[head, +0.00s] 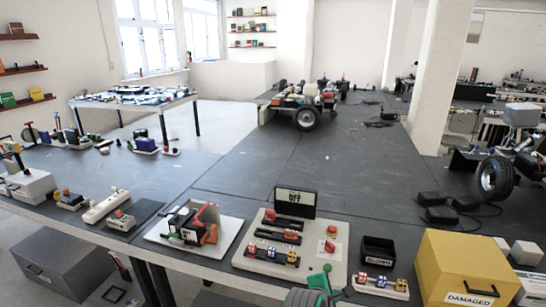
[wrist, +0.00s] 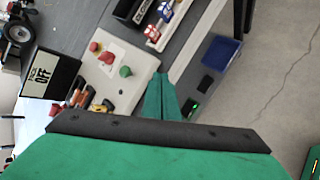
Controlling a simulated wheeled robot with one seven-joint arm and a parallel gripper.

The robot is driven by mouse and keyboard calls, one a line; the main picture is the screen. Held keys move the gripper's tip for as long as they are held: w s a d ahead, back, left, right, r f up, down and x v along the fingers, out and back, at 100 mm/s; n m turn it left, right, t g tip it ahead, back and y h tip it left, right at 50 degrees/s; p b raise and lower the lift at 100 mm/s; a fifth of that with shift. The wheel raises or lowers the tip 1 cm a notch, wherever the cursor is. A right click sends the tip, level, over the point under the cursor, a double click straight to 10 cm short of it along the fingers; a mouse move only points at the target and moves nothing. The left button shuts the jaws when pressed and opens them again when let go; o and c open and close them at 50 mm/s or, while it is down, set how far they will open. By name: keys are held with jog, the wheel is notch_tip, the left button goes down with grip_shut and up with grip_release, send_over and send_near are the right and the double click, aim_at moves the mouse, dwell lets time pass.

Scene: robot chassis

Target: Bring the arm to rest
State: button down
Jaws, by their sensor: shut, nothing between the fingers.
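My gripper (head: 324,282) shows at the bottom of the head view, a green piece in front of the pale board near the table's front edge. In the wrist view its two green fingers (wrist: 161,98) are together with nothing between them. They point towards the table edge beside the pale switch board (wrist: 126,84). That board (head: 252,257) also stands in the head view, with a sign reading OFF, a red knob and several switches. Whether the fingers touch the board I cannot tell. The rest of my arm is mostly hidden.
A black box (head: 378,251), a strip of coloured plugs (head: 381,287) and a yellow DAMAGED box (head: 466,268) stand to the right. A board with a red and black device (head: 194,229) is left. A blue bin (wrist: 221,54) is below the edge. The middle tabletop is clear.

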jog(key=s+a+f+m+t+y, duration=0.2)
jog(key=s+a+f+m, duration=0.3)
jog(key=s+f, duration=0.4)
jog(key=s+a+f+m+t+y, duration=0.1)
jog(key=s+a+f+m+t, duration=0.1)
jog(key=s+a+f, duration=0.7)
jog(key=s+a+r+m+t+y, duration=0.1)
jog(key=s+r+m, duration=0.4)
jog(key=s, duration=0.7)
jog(key=s+a+r+m+t+y, duration=0.1)
jog(key=s+r+m, duration=0.5)
jog(key=s, duration=0.7)
jog(key=shift+s+a+r+t+y, duration=0.2)
jog(key=shift+a+r+t+y, duration=0.2)
jog(key=shift+a+r+t, duration=0.55)
